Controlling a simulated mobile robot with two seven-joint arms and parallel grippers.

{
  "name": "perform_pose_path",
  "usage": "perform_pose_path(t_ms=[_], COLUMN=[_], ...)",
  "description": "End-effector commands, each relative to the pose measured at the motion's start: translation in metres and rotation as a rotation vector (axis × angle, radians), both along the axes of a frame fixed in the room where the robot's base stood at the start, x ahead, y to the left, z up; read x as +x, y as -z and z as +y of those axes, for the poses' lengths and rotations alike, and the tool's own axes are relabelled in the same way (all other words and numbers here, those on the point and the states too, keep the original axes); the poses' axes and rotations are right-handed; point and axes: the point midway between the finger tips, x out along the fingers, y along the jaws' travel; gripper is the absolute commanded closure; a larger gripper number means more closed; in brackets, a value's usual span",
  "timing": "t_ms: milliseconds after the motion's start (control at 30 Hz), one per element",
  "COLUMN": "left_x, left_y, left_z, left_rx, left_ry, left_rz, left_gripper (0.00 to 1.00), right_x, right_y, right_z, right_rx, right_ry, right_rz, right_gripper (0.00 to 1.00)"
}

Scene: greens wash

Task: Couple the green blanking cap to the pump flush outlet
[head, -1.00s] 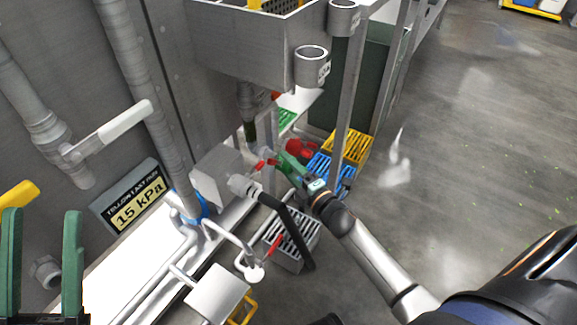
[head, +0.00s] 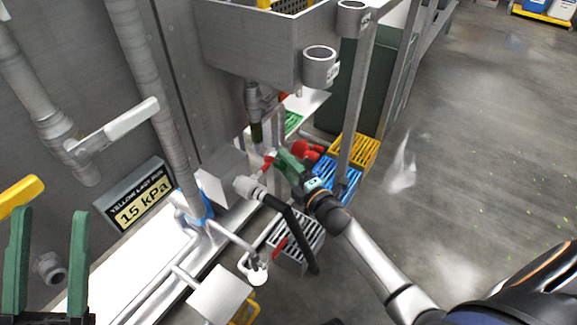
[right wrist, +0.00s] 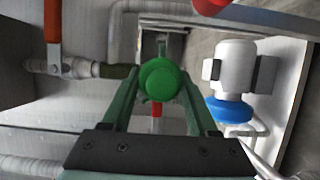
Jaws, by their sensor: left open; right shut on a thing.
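The green blanking cap (right wrist: 160,78) is round and shows between the green fingers of my right gripper (right wrist: 158,92) in the right wrist view. The gripper is shut on it. In the head view my right gripper (head: 286,162) reaches among the pipes beneath the steel trough; the cap cannot be told from the green fingers there. A white pump motor (right wrist: 236,68) with a blue collar is right of the cap in the wrist view. I cannot make out the flush outlet for certain; the cap hides what lies directly behind it. My left gripper (head: 48,218) is open and empty at the lower left.
Red fittings (head: 306,150) are close beside the right gripper. A black-sleeved pipe (head: 290,222) runs just in front of it. Blue (head: 347,186) and yellow (head: 368,150) crates are to its right. A 15 kPa sign (head: 140,205) leans at left. Floor at right is clear.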

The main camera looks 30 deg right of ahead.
Motion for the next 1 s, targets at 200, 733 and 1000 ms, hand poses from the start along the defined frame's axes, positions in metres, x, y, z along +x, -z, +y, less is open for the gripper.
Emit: perform_pose_path(t_ms=[200, 733, 1000], left_x=[0.0, 0.0, 0.0], left_y=[0.002, 0.007, 0.006], left_z=[0.0, 0.0, 0.0], left_rx=[0.0, -0.001, -0.002], left_ry=[0.0, 0.001, 0.001], left_rz=[0.0, 0.0, 0.0], left_gripper=[0.5, 0.5, 0.5], right_x=[0.005, 0.017, 0.017], right_y=[0.0, -0.001, -0.001], right_z=[0.003, 0.01, 0.01], right_rx=[0.0, 0.0, 0.0], right_ry=[-0.001, -0.001, -0.001], right_rz=[-0.002, -0.002, -0.001], right_gripper=[1.0, 1.0, 0.16])
